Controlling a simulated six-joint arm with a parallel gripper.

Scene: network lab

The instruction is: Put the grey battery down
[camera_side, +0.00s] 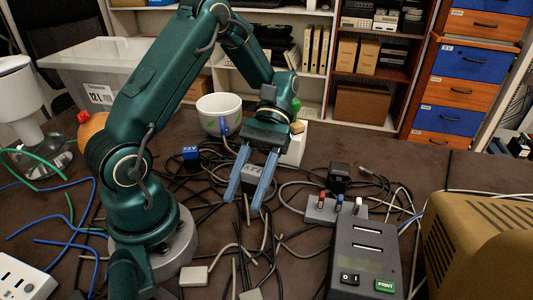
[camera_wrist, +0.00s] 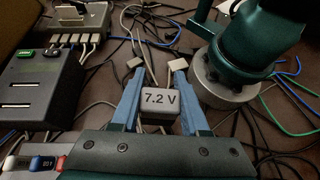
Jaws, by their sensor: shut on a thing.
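The grey battery, a small block marked "7.2 V" (camera_wrist: 160,98), sits between the two blue fingers of my gripper (camera_wrist: 155,68) in the wrist view. In the side view the battery (camera_side: 254,172) shows between the upper parts of the fingers. My gripper (camera_side: 243,204) is shut on it, with the fingers pointing down and toward the side camera over the dark, cable-strewn table (camera_side: 300,262). The battery's underside is hidden, and I cannot tell its exact height above the table.
Cables lie loose under and around the gripper. A white-green mug (camera_side: 218,113) and a blue block (camera_side: 191,153) are behind. Bare table is scarce.

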